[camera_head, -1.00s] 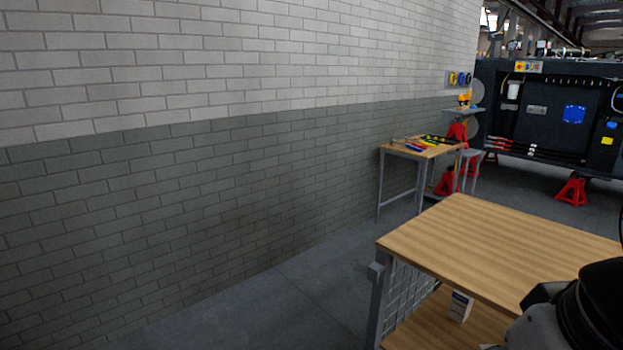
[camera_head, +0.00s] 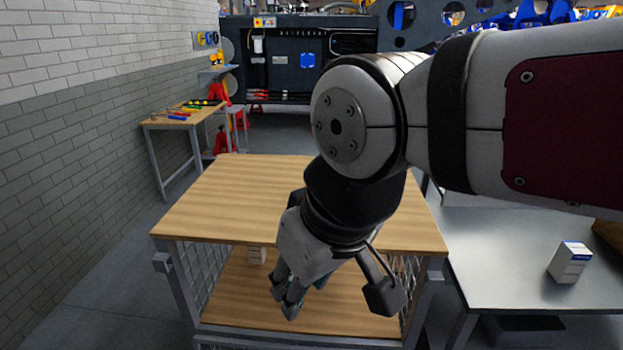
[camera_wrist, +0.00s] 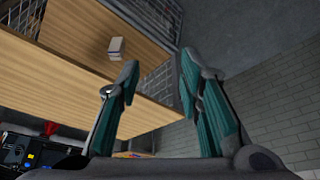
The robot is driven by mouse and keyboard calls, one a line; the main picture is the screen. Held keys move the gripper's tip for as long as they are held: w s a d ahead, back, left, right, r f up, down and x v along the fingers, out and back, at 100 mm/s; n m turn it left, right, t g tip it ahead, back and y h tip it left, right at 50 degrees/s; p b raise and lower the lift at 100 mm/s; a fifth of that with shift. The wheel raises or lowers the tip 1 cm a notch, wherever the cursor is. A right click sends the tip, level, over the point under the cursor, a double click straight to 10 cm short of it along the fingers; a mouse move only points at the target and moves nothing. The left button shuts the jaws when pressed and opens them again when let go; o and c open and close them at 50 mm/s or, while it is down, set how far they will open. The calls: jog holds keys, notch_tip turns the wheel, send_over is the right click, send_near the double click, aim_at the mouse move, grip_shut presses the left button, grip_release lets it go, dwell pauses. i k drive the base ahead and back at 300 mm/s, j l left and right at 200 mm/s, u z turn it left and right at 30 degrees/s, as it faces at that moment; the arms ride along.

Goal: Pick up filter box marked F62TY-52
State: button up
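A small pale box (camera_head: 257,255) stands on the lower shelf of the wooden cart (camera_head: 225,195), partly under the top's front edge. It also shows in the wrist view (camera_wrist: 116,48), beyond the fingertips and to their left. A second white box with a blue top edge (camera_head: 570,263) stands on the metal table at the right. I cannot read the marking on either box. My gripper (camera_head: 283,300) hangs at the cart's front, right of the shelf box and apart from it. In the wrist view my gripper (camera_wrist: 160,72) is open, with nothing between its fingers.
The cart has a wooden top, a wooden lower shelf (camera_head: 235,300) and mesh sides (camera_head: 200,275). The metal table (camera_head: 500,250) stands close at its right. A tool bench (camera_head: 185,118) is by the brick wall at the left. Floor is free left of the cart.

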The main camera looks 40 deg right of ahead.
aim_at(570, 259)
jog(key=z, duration=2.5)
jog(key=i+l+u, duration=0.25)
jog(key=l, duration=0.3)
jog(key=l+u, duration=0.25)
jog(key=l, duration=0.3)
